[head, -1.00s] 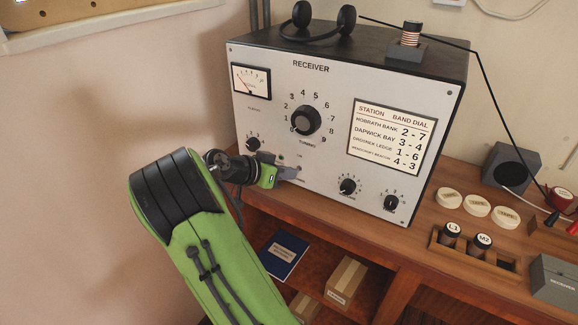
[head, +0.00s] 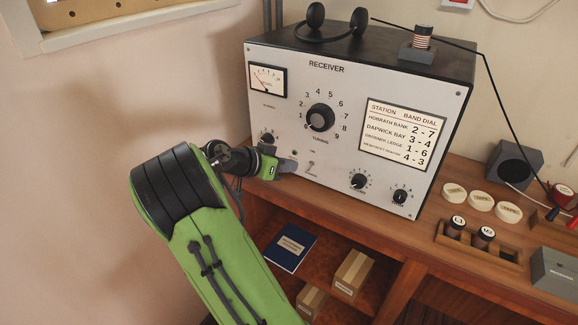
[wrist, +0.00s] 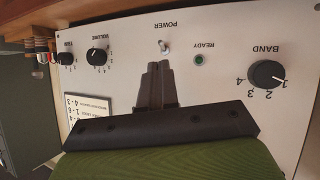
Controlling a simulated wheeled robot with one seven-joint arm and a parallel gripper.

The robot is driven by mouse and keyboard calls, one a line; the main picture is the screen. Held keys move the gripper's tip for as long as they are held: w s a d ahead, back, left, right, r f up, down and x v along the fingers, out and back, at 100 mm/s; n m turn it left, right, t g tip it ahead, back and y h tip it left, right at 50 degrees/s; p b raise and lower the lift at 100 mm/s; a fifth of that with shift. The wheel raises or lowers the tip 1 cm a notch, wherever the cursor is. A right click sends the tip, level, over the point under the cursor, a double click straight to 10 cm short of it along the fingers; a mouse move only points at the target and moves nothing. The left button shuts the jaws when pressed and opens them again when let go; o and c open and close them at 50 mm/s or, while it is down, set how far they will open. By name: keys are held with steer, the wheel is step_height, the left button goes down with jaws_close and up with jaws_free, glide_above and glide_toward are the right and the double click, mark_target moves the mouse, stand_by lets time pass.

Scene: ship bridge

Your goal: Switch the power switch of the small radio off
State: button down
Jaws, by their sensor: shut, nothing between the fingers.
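The radio is a pale-fronted set marked RECEIVER (head: 326,68), standing on the wooden desk. Its power switch (head: 311,167) is a small metal toggle low on the front panel. It also shows in the wrist view (wrist: 164,46), upside down beside the word POWER. I cannot tell for sure which way the lever is tipped. My gripper (head: 288,166) is shut and empty, just left of the switch in the head view. In the wrist view the closed fingertips (wrist: 158,68) lie just below the switch, seemingly with a small gap; contact is not clear.
The green READY lamp (wrist: 199,59) and the band knob (wrist: 267,74) sit beside the switch. The volume knob (head: 358,181) is on its other side. Below is an open shelf with a blue book (head: 290,247) and boxes. A wall is at the left.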

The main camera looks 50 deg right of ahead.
steer(key=a+f+p+v, duration=0.1)
steer(key=v, duration=0.8)
steer(key=shift+a+f, duration=0.2)
steer(key=shift+f, duration=0.1)
